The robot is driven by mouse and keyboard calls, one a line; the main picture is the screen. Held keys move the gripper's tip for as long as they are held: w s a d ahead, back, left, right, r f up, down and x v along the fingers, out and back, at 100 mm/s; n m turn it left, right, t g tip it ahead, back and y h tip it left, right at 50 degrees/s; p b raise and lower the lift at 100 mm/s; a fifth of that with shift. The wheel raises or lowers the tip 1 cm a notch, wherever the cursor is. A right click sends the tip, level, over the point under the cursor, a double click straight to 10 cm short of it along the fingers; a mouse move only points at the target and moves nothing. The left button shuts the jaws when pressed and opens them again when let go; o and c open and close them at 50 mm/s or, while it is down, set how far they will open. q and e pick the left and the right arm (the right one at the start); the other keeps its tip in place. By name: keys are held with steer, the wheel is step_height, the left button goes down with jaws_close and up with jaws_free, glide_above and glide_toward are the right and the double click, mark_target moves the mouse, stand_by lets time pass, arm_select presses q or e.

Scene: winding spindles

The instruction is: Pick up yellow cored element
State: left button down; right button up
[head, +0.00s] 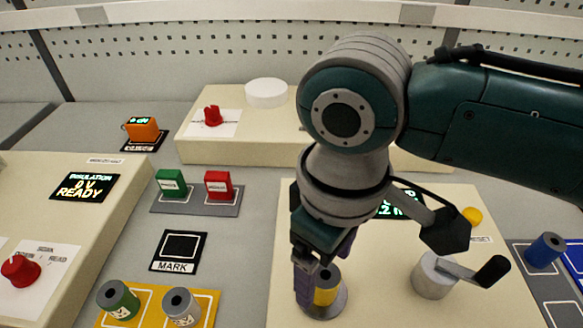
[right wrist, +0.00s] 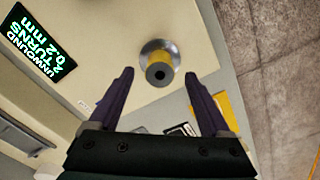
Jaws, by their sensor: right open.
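The yellow cored element (head: 326,291) is a yellow spool with a grey hollow end, upright on a round metal seat on the cream winder box. It also shows in the right wrist view (right wrist: 158,62), ahead of my fingertips and roughly centred between them. My right gripper (head: 322,278) is open, with purple fingers (right wrist: 159,76), pointing down at the element. In the head view one finger partly covers the element. I cannot tell whether the fingers touch it. My left gripper is out of view.
A crank handle (head: 462,275) stands right of the element. A yellow button (head: 472,215) and a lit display (head: 400,203) are behind. Green (head: 119,300) and grey (head: 181,306) spools stand on a yellow tray. A blue spool (head: 545,251) is at right.

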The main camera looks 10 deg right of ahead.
step_height(320, 180, down, 3)
steer(key=shift+r, duration=0.15)
jaws_close()
stand_by(0.6)
